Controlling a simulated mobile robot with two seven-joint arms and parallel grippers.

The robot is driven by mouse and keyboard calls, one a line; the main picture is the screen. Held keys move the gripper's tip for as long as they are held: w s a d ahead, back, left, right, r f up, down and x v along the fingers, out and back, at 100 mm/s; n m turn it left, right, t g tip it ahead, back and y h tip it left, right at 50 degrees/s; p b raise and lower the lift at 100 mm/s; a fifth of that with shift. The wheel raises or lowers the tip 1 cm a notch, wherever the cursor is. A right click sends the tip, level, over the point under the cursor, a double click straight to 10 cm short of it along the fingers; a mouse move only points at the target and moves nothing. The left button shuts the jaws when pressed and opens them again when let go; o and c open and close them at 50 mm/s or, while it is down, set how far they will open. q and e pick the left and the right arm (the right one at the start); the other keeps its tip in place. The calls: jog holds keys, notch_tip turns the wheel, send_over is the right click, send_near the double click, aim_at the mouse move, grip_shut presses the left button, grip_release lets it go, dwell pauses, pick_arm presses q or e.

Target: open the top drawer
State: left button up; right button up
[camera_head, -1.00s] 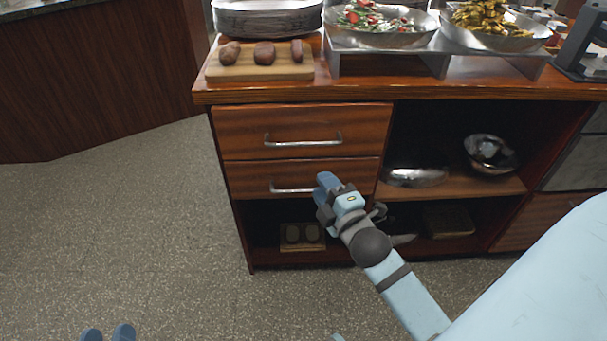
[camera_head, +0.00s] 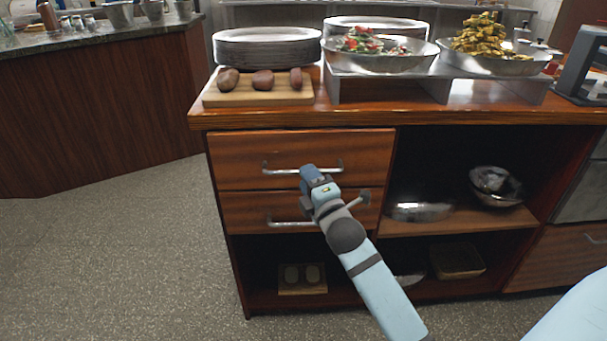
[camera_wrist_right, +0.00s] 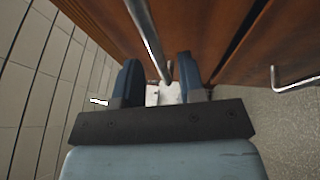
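The top drawer (camera_head: 240,160) is a brown wooden front, shut flush in the counter, with a silver bar handle (camera_head: 280,171). My right gripper (camera_head: 309,172) is at the right part of this handle and hides some of it. In the right wrist view, the two blue fingers of my right gripper (camera_wrist_right: 158,66) are apart. The bar handle (camera_wrist_right: 147,35) runs into the gap between them; I cannot tell whether they touch it. My left gripper is out of view.
A second drawer (camera_head: 245,208) with its own bar handle (camera_head: 285,222) is shut just below. Open shelves with metal bowls (camera_head: 496,186) are to the right. A cutting board (camera_head: 225,97) with several potatoes is on the countertop. The floor (camera_head: 120,260) at left is clear.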

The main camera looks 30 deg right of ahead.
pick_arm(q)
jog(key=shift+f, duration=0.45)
pick_arm(e)
jog(key=shift+x, duration=1.45)
jog(key=shift+c, duration=0.2)
grip_shut()
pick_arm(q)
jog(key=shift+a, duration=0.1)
